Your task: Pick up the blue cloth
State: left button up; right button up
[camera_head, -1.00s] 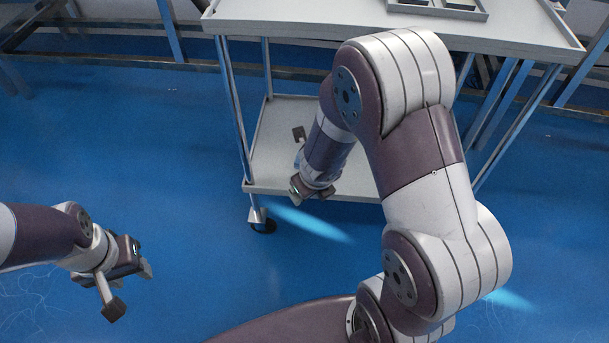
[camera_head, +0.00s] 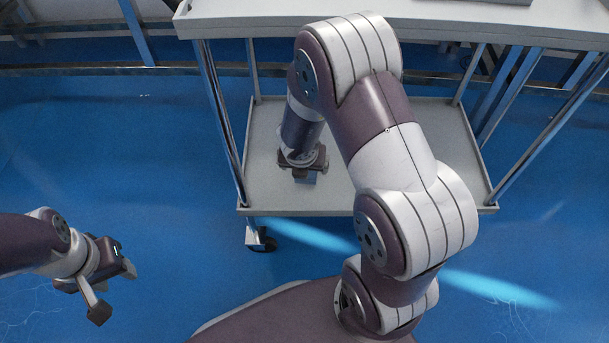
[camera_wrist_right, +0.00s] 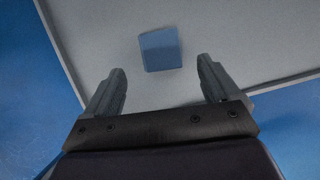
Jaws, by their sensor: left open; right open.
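The blue cloth (camera_wrist_right: 160,49) is a small, flat, blue-grey rectangle lying on the cart's lower shelf in the right wrist view. In the head view a bit of it (camera_head: 305,178) shows just below my right gripper, which hides the rest. My right gripper (camera_wrist_right: 161,78) is open and empty, its two fingers apart, with the cloth beyond and between the fingertips. In the head view my right gripper (camera_head: 303,164) hangs over the lower shelf. My left gripper (camera_head: 114,290) is open and empty over the blue floor at the left.
The grey cart has a lower shelf (camera_head: 400,203) with a low rim and thin legs at its corners. Its top shelf (camera_head: 240,20) overhangs at the back. A caster (camera_head: 260,242) stands at the front left. Open blue floor (camera_head: 110,150) lies to the left.

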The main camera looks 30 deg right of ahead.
aim_at(312, 177)
jog(key=b+x, duration=0.4)
jog(key=x, duration=0.2)
jog(key=shift+f, duration=0.15)
jog(key=shift+d, duration=0.1)
jog(key=c, duration=1.1)
